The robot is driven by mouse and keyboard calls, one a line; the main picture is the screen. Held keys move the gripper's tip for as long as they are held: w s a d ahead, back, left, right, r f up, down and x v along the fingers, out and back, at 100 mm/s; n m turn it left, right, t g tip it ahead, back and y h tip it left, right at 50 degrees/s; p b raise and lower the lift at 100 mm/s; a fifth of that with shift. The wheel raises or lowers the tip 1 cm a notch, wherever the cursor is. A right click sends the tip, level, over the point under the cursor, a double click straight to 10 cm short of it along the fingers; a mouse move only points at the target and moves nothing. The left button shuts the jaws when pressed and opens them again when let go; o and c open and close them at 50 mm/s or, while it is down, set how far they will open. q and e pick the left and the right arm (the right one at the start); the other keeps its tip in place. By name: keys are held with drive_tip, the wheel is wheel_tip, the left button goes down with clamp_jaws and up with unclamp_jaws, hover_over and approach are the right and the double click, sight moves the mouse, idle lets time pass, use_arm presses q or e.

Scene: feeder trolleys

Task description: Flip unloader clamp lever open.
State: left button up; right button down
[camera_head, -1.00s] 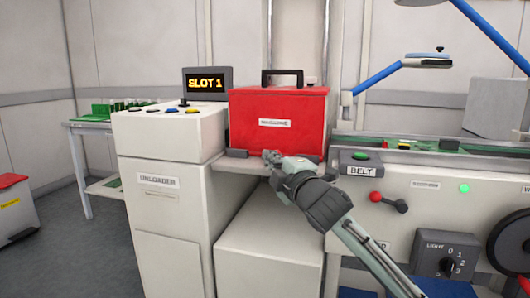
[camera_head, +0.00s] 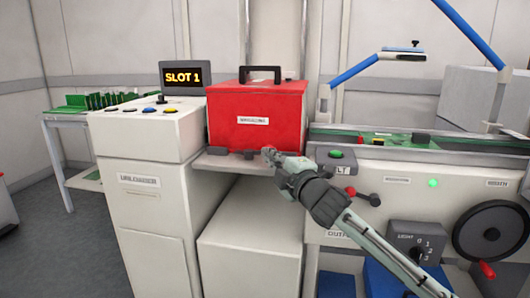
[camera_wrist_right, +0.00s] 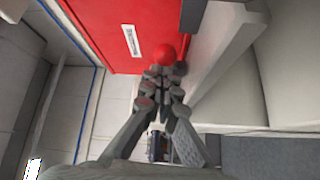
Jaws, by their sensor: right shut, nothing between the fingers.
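The white unloader (camera_head: 140,200) stands left of centre, with its shelf (camera_head: 215,163) holding a red magazine box (camera_head: 255,110). A red ball knob (camera_wrist_right: 165,53), apparently the clamp lever's, shows in the right wrist view just beyond my fingertips, in front of the red box. The lever's arm is hidden, so I cannot tell its position. My right gripper (camera_head: 270,154) is at the shelf's front edge, below the box. In the right wrist view its fingers (camera_wrist_right: 160,76) are shut and empty, close to the knob; contact is unclear. My left gripper is out of view.
A display (camera_head: 183,78) reads SLOT 1. To the right are the belt button box (camera_head: 337,160), a red-knobbed lever (camera_head: 362,197) and a dark handwheel (camera_head: 491,233). Dark blocks (camera_head: 217,151) sit on the shelf's front edge. Floor is clear at lower left.

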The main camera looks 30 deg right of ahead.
drive_tip(key=shift+d, duration=0.2)
idle(0.6)
drive_tip(key=s, duration=1.2)
drive_tip(key=shift+f, duration=0.4)
